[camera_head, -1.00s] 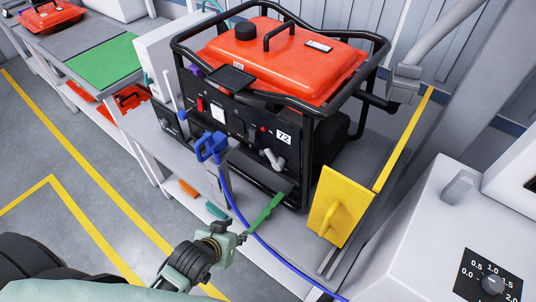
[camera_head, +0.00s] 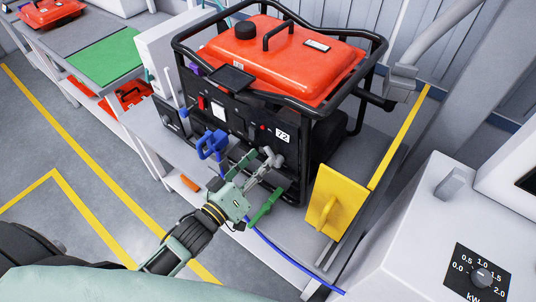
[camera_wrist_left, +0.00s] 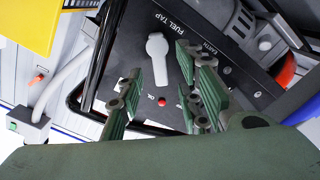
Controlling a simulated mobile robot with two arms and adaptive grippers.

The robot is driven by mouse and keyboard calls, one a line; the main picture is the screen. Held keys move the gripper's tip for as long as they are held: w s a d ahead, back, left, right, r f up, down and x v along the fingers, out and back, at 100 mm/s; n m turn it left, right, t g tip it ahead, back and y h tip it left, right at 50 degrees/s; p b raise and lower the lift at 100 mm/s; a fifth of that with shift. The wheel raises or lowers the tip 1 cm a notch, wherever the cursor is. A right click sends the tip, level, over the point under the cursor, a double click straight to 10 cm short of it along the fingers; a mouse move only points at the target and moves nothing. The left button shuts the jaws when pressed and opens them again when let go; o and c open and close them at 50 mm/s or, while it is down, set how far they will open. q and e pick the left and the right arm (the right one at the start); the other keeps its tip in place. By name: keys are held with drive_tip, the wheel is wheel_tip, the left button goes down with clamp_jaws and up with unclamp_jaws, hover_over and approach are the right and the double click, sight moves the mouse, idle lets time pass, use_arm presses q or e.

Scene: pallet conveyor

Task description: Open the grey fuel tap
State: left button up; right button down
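The grey fuel tap (camera_head: 273,158) is on the black front panel of the red generator, low and right of centre. In the left wrist view its pale grey lever (camera_wrist_left: 157,56) sits beside the FUEL TAP lettering, with its long part pointing down in the picture. My left gripper (camera_head: 253,166) is close in front of the panel, just left of and below the tap in the head view. In the wrist view its green fingers (camera_wrist_left: 160,76) are apart, with the lever seen between and beyond them. Contact cannot be made out. My right gripper is not in view.
A blue clamp (camera_head: 211,145) with a blue cable is left of my gripper. A yellow plate (camera_head: 335,203) stands at the right, before a white cabinet (camera_head: 425,225) with a dial. The black frame surrounds the generator.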

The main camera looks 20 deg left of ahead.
sight(274, 155)
use_arm(q)
drive_tip(key=x, duration=0.3)
drive_tip(key=shift+w+d, duration=0.1)
drive_tip(key=shift+w, duration=0.1)
clamp_jaws()
